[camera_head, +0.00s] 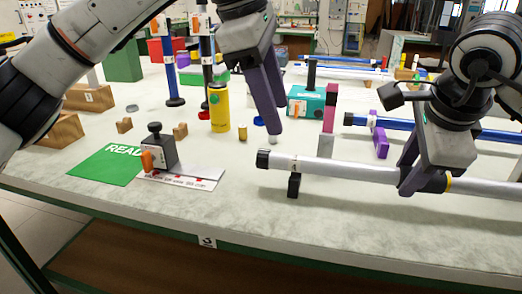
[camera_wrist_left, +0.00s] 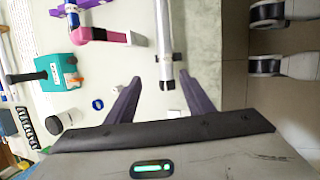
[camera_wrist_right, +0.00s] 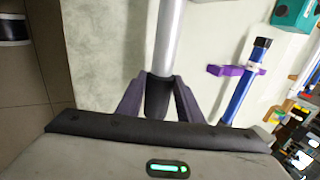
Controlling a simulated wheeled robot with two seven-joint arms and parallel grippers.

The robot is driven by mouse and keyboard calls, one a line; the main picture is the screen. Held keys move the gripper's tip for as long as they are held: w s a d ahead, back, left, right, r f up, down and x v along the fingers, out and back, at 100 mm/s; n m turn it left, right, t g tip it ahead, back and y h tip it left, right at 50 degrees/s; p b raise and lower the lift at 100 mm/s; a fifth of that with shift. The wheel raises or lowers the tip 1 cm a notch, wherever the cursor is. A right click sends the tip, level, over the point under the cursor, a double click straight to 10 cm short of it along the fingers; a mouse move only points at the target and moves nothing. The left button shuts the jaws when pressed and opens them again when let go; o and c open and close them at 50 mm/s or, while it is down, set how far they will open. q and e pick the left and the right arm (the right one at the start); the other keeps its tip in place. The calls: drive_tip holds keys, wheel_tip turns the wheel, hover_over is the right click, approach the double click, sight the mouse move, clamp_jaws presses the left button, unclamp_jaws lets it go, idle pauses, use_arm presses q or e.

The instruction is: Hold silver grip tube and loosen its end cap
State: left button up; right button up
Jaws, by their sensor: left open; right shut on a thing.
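The silver grip tube (camera_head: 335,172) lies level across the right of the table, with a black end cap (camera_head: 263,159) at its left end. A small black stand (camera_head: 294,185) is under it near the cap. My right gripper (camera_head: 408,185) is shut on the tube's black grip section, also seen in the right wrist view (camera_wrist_right: 158,95). My left gripper (camera_head: 276,122) is open and empty, above and beyond the cap. In the left wrist view, the cap (camera_wrist_left: 167,84) shows between the two spread fingers, apart from both.
A purple stand (camera_head: 380,142) holds a blue tube (camera_head: 400,124) behind the silver one. A teal box (camera_head: 305,101), pink block (camera_head: 330,107) and yellow cylinder (camera_head: 219,107) stand behind. A green READY mat (camera_head: 103,168) and a clamp block (camera_head: 160,150) are at the left front.

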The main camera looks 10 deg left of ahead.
sight(261, 151)
use_arm(q)
drive_tip(key=a+f+y, duration=0.1)
drive_tip(key=f, duration=0.2)
drive_tip(key=w+f+y, duration=0.1)
drive_tip(key=f, duration=0.2)
drive_tip(key=a+f, duration=0.1)
drive_tip(key=f, duration=0.3)
drive_tip(key=shift+w+a+f+y, duration=0.1)
drive_tip(key=shift+w+a+y, duration=0.2)
drive_tip(key=shift+y, duration=0.1)
drive_tip(key=c, duration=1.1)
drive_tip(key=shift+o, duration=0.2)
